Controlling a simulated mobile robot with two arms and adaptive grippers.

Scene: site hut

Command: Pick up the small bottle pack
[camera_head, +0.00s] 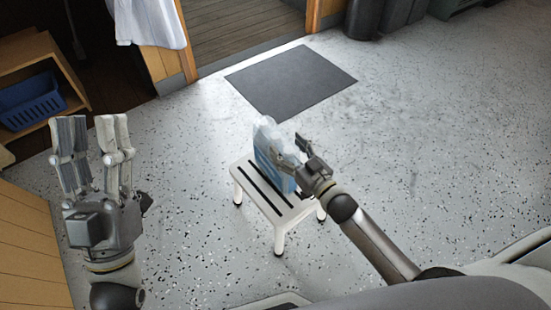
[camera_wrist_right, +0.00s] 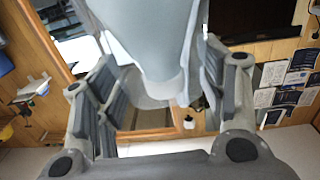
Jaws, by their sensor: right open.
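The small bottle pack (camera_head: 272,152) is pale blue and translucent, and stands upright on a low white step stool (camera_head: 292,214). My right gripper (camera_head: 301,150) is at the pack's right side, its fingers partly overlapping it in the head view. In the right wrist view the pack (camera_wrist_right: 155,40) fills the top middle, between the two spread fingers of my right gripper (camera_wrist_right: 157,90). Whether either finger touches it I cannot tell. My left gripper (camera_head: 93,135) is open and empty, raised at the left, well apart from the stool.
A dark mat (camera_head: 291,82) lies on the speckled floor behind the stool, before a doorway. A wooden shelf (camera_head: 40,70) with a blue basket (camera_head: 30,100) stands at the left. Dark bins (camera_head: 366,18) stand at the back. Floor to the right is clear.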

